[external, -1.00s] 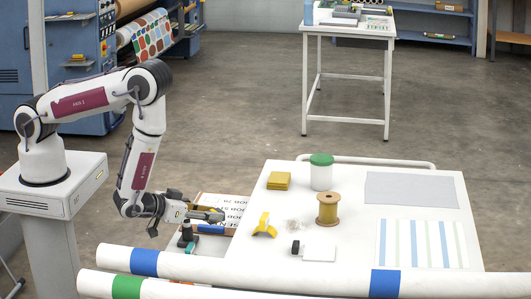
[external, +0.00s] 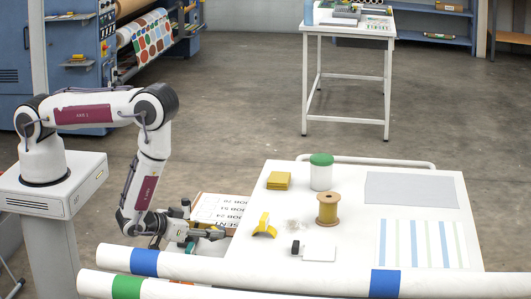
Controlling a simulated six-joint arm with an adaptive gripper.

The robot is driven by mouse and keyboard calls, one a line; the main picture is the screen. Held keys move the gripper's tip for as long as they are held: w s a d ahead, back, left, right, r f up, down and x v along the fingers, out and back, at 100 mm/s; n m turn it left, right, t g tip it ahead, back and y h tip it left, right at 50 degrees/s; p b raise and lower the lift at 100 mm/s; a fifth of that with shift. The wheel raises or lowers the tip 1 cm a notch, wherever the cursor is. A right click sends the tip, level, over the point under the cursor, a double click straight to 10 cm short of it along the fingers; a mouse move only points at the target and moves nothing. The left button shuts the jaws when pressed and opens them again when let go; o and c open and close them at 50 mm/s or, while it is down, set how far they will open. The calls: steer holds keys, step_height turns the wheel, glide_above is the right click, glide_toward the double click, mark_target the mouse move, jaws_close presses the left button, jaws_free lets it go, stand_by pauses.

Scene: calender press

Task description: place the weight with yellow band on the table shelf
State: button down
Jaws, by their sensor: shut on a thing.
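My gripper (external: 220,236) is low at the left edge of the white table (external: 350,180), beside a lower surface with a printed sheet (external: 221,206). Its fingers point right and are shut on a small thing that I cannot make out. I cannot pick out a weight with a yellow band; a teal patch (external: 191,247) and a dark shape (external: 186,205) show around the gripper. The front rolls may hide part of this area. I cannot tell clearly which surface is the table shelf.
On the table stand a green-lidded jar (external: 321,174), a thread spool (external: 327,210), yellow pads (external: 278,181) and a yellow clip (external: 264,226). Two long white rolls (external: 270,268) lie across the front. The table's right half holds flat sheets (external: 412,189).

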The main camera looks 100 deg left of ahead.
mark_target(210, 255)
steer(key=shift+f, duration=2.05)
steer(key=shift+f, duration=0.2)
steer(key=shift+s+f, duration=0.15)
steer(key=shift+f, duration=0.4)
steer(key=c, duration=1.6)
jaws_free()
steer(key=shift+c, duration=0.2)
steer(key=shift+r, duration=0.5)
steer(key=shift+s+d+r, duration=0.1)
steer(key=shift+d+r, duration=0.05)
steer(key=shift+r, duration=0.05)
steer(key=shift+v, duration=5.75)
